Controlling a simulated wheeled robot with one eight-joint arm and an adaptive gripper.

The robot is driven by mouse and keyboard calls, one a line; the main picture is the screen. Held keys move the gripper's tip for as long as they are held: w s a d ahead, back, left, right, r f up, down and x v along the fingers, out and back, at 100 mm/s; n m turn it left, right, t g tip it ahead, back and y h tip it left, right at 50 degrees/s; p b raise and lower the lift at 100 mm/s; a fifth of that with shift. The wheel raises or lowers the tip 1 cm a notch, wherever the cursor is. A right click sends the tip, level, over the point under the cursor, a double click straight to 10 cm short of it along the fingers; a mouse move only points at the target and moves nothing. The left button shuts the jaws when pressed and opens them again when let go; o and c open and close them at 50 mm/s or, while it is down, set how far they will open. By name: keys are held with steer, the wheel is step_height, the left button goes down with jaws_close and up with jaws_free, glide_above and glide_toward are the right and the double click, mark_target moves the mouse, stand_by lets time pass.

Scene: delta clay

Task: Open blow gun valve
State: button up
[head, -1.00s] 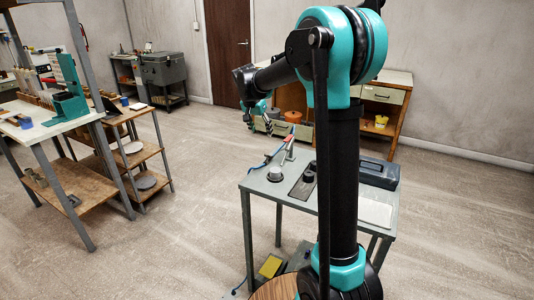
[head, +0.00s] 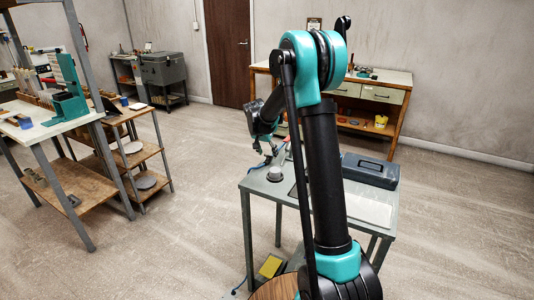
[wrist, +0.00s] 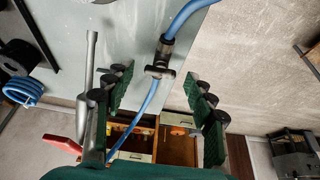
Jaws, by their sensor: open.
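The valve (wrist: 160,68) is a small grey fitting with a crosswise handle, in line with a blue hose (wrist: 186,14) near the table's edge in the wrist view. My gripper (wrist: 157,77) is open, with a green-padded finger on each side of the valve and a gap to both. The hose runs on from the valve toward the bottom of that view. In the head view, my gripper (head: 268,157) is over the far left part of the grey table (head: 257,186); the valve cannot be made out there.
Coiled blue hose (wrist: 24,91) is farther left. A round grey piece (head: 275,174) and a dark toolbox (head: 370,170) are on the table. The floor left of the table is clear.

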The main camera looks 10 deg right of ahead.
steer(key=c, duration=1.2)
steer(key=shift+o, duration=0.2)
steer(key=n, duration=0.1)
steer(key=n+y, duration=0.1)
steer(key=n, duration=0.2)
steer(key=shift+s+d+n+t+y, duration=0.1)
steer(key=shift+d+n+t+y, duration=0.2)
steer(key=shift+n+y, duration=0.1)
steer(key=n+y, duration=0.1)
steer(key=n, duration=0.3)
steer(key=shift+d+n+y, duration=0.15)
steer(key=shift+n+y, duration=0.15)
steer(key=shift+y, duration=0.1)
steer(key=n+y, duration=0.1)
steer(key=n, duration=0.3)
steer(key=shift+d+y, duration=0.15)
steer(key=shift+y, duration=0.25)
steer(key=shift+w+d+n+g+y, duration=0.1)
steer(key=shift+n+g+y, duration=0.25)
steer(key=shift+n, duration=0.8)
steer(key=shift+w+n+g+y, duration=0.1)
steer(key=shift+n+g+y, duration=0.25)
steer(key=shift+n, duration=0.8)
